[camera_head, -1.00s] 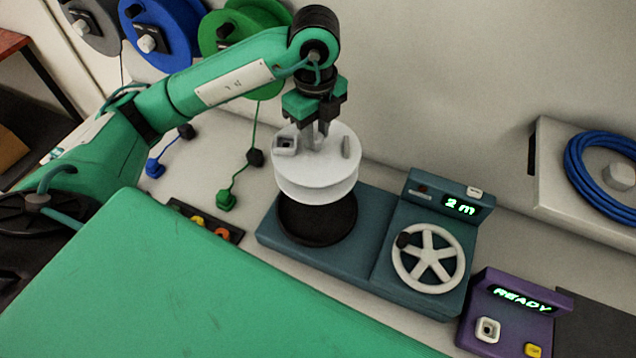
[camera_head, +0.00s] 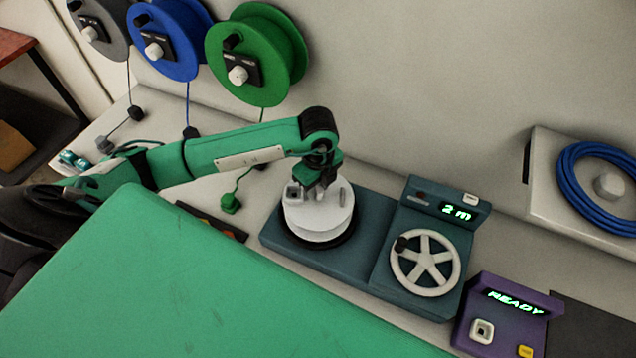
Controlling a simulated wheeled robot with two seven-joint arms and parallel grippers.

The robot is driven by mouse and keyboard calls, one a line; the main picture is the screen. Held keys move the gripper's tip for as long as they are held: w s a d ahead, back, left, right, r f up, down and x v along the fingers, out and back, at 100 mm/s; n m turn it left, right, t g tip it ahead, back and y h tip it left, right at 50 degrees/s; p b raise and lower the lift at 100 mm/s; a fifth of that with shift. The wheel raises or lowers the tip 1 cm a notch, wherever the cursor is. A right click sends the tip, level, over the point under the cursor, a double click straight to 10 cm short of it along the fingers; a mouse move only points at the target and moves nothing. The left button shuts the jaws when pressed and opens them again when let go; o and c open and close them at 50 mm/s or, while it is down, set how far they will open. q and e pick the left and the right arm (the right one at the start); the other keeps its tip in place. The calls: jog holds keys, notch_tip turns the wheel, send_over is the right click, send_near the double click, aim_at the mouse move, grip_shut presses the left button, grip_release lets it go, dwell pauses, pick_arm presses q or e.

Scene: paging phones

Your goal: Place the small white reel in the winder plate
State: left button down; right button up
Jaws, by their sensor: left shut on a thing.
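The small white reel (camera_head: 320,222) sits low on the round black plate of the teal winder (camera_head: 372,238). The black plate's rim (camera_head: 345,238) shows around the reel's base; whether the reel is fully seated I cannot tell. My left gripper (camera_head: 317,192) comes down from above and is shut on the reel at its top, near the middle. The winder has a white hand wheel (camera_head: 425,263) and a display reading "2 m". My right gripper is not in view.
A purple box (camera_head: 507,312) reading "READY" stands right of the winder. Grey, blue (camera_head: 165,38) and green (camera_head: 255,55) reels hang on the wall with cables. A blue cable coil (camera_head: 598,190) is at right. A large green surface (camera_head: 190,285) fills the foreground.

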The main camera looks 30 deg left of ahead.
pick_arm(q)
jog(key=shift+f, duration=0.35)
jog(key=shift+f, duration=0.15)
jog(key=c, duration=1.1)
grip_release()
jog(key=shift+c, duration=0.2)
